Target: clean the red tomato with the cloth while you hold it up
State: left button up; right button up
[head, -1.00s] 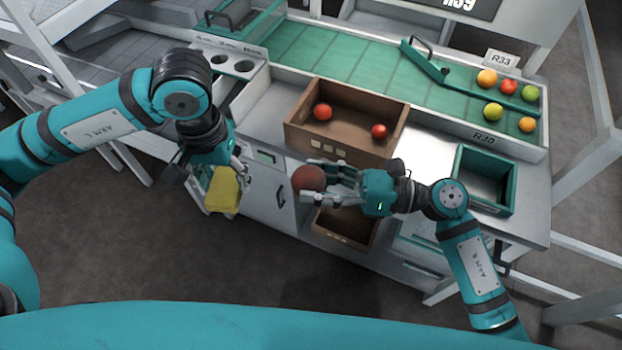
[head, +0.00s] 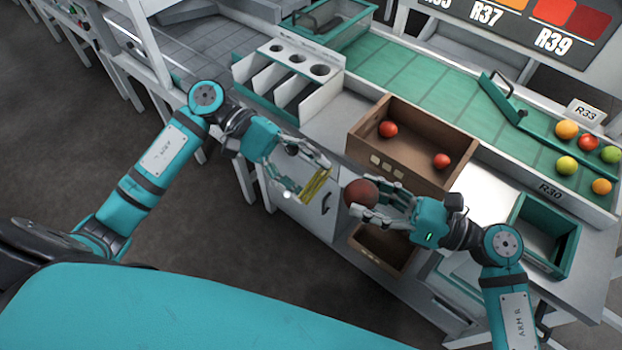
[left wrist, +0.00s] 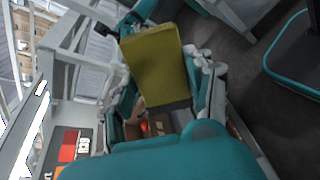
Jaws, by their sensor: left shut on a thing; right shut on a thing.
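The red tomato (head: 361,194) looks dull and brownish red. My right gripper (head: 366,200) is shut on it and holds it up in front of the bench. The yellow cloth (head: 316,184) is in my left gripper (head: 310,180), which is shut on it, to the left of the tomato. A small gap shows between cloth and tomato in the head view. In the left wrist view the cloth (left wrist: 154,66) is a flat yellow pad between the fingers and hides much of what lies beyond. The held tomato cannot be made out there.
A brown crate (head: 468,150) with two red tomatoes (head: 388,129) stands on the bench behind. Another brown box (head: 384,252) sits below the right gripper. A green bin (head: 520,235) is at the right. Several tomatoes (head: 566,129) lie on the green belt (head: 420,85).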

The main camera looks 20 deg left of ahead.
pick_arm(q)
jog(key=shift+w+d+f+n+t+h, duration=0.1)
jog(key=shift+d+n+t+h, duration=0.4)
jog(key=shift+d, duration=0.35)
jog(key=shift+w+d+f+n+t+h, duration=0.1)
jog(key=shift+d+n+t+h, duration=0.4)
jog(key=shift+d, duration=0.35)
jog(key=shift+d, duration=0.3)
dwell(0.4)
jog(key=shift+s+f, duration=0.3)
jog(key=shift+f, duration=0.45)
jog(key=shift+r, duration=0.1)
jog(key=shift+w+r, duration=0.3)
jog(key=shift+r, duration=0.45)
jog(key=shift+w+r, duration=0.25)
jog(key=shift+r, duration=0.45)
jog(key=shift+f, duration=0.15)
jog(key=shift+s+f, duration=0.3)
jog(key=shift+f, duration=0.45)
jog(key=shift+s+f, duration=0.3)
jog(key=shift+f, duration=0.4)
